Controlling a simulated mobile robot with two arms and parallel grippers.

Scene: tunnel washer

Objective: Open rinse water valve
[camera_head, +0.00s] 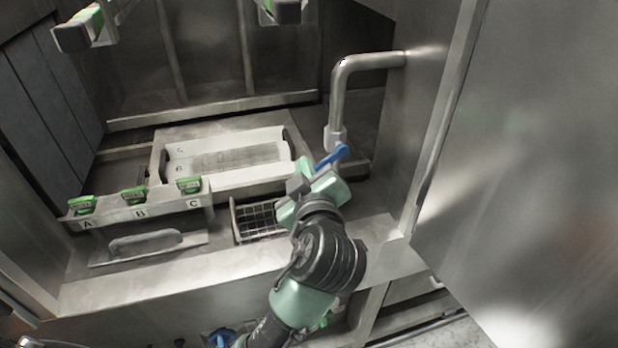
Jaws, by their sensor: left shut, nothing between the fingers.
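The rinse water valve has a blue lever (332,157) at the lower end of a bent steel pipe (342,90) that comes out of the right wall. The lever slants up to the right. My left gripper (318,170) is shut and empty, right below the lever. It overlaps the lever's lower end in the picture, and I cannot tell whether they touch. The spot under the valve is partly hidden by the gripper. My right gripper is not in view.
A white tray (225,155) lies left of the pipe. A wire basket (256,219) is beside my left wrist. Green clips marked A, B and C sit on a metal rail (140,212), with a grey handle (145,242) below. A large steel panel (530,170) closes off the right.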

